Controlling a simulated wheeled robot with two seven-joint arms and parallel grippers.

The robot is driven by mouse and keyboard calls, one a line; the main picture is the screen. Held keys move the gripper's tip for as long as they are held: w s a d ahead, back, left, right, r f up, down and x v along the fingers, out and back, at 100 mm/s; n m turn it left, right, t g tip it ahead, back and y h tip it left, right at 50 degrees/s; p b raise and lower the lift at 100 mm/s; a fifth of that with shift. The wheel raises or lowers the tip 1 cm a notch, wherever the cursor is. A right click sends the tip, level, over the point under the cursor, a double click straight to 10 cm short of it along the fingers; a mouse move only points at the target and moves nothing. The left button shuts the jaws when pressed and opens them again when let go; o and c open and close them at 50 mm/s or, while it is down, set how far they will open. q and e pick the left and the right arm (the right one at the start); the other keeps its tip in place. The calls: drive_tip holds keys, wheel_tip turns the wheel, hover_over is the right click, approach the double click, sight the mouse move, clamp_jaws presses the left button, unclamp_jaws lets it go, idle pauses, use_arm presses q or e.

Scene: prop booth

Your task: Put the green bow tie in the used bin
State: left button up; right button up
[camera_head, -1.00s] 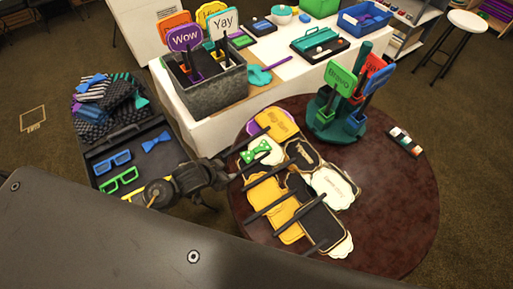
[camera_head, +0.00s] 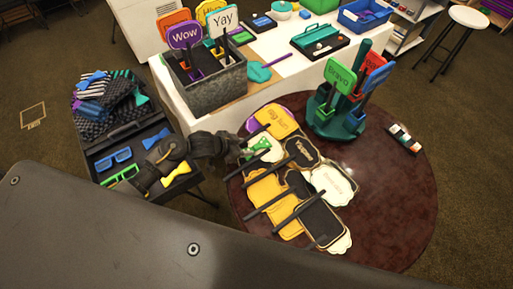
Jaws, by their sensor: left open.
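The green bow tie (camera_head: 263,144) lies on a white sign among the flat props on the dark round table (camera_head: 385,215). My left gripper (camera_head: 245,148) is open at the left side of the bow tie, partly covering it; I cannot tell whether they touch. No bin is readably marked as used. A blue bin (camera_head: 348,21) and a green container (camera_head: 320,5) stand at the back of the white table. My right gripper is not in view.
Several handled signs (camera_head: 268,188) cover the table's left part. A teal holder with signs (camera_head: 330,125) stands behind them. A grey box of signs (camera_head: 215,92) stands on the white table. A black case (camera_head: 125,140) with glasses and bow ties is at left. The round table's right front is clear.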

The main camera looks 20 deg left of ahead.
sight(255, 147)
use_arm(q)
drive_tip(key=shift+x, duration=2.75)
drive_tip(key=shift+d, duration=0.1)
clamp_jaws()
drive_tip(key=shift+r, duration=0.15)
drive_tip(key=shift+r, duration=0.55)
drive_tip(key=s+d+r, duration=0.2)
drive_tip(key=s+r, duration=0.9)
drive_tip(key=s, duration=0.3)
drive_tip(key=shift+r+p, duration=0.35)
drive_tip(key=shift+p, duration=0.1)
